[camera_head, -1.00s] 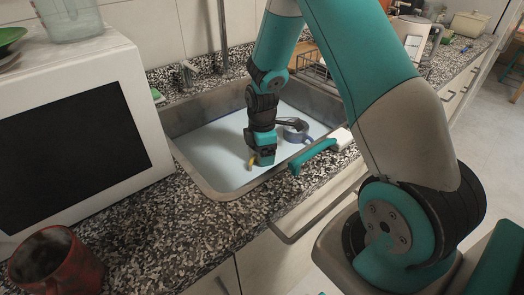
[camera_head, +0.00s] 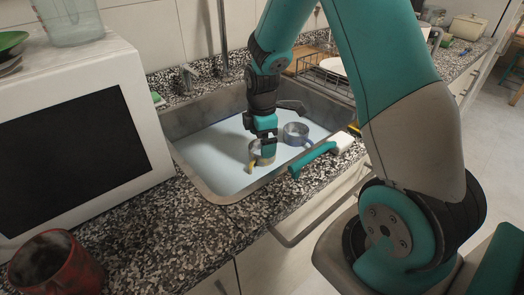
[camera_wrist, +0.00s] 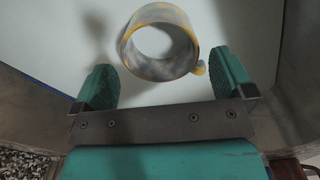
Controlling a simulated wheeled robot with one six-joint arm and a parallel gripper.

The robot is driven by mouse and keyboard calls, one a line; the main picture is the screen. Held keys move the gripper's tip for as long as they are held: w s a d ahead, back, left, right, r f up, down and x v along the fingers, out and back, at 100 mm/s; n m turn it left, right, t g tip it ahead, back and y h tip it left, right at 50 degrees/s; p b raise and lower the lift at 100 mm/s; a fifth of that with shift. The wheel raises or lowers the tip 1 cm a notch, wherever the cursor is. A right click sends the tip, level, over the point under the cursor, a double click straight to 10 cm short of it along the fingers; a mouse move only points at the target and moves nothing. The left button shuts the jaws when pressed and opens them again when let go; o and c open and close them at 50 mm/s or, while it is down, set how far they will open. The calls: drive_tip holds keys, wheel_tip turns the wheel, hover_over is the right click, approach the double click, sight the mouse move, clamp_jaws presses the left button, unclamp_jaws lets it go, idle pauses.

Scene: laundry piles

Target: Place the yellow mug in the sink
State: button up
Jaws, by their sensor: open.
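The yellow mug (camera_head: 255,160), greyish with yellow patches and a yellow handle, stands on the floor of the sink (camera_head: 222,197), near its front side. In the wrist view the mug (camera_wrist: 186,62) shows from above with its round opening facing me. My gripper (camera_head: 266,152) is in the sink just above and beside the mug, partly hiding it. In the wrist view my gripper (camera_wrist: 162,62) has its two teal fingers spread wide with nothing clamped between them. The mug lies just ahead of and between the fingers.
A blue-grey mug (camera_head: 296,132) stands in the sink to the right. A teal-handled brush (camera_head: 318,157) lies on the front rim. A white microwave (camera_head: 155,150) flanks the sink's left, a red mug (camera_head: 62,268) is on the counter, and a dish rack (camera_head: 325,75) stands behind right.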

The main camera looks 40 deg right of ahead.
wheel_tip(320, 180, up, 6)
drive_tip(key=s+a+r+m+y, duration=0.1)
drive_tip(key=s+a+r, duration=0.25)
drive_tip(key=a, duration=0.25)
drive_tip(key=s+a+r+m+y, duration=0.1)
drive_tip(key=s+a+r+m, duration=0.1)
drive_tip(key=s+a+r, duration=0.3)
drive_tip(key=s+a+r+m+y+p, duration=0.1)
drive_tip(key=s+a+r+m, duration=0.1)
drive_tip(key=s+a+r, duration=0.2)
drive_tip(key=s+a+r+m+y+p, duration=0.1)
drive_tip(key=s+a+r+p, duration=0.1)
drive_tip(key=s+a, duration=0.4)
drive_tip(key=shift+s+a+r+m, duration=0.4)
drive_tip(key=shift+s+r, duration=0.45)
drive_tip(key=shift+s, duration=1)
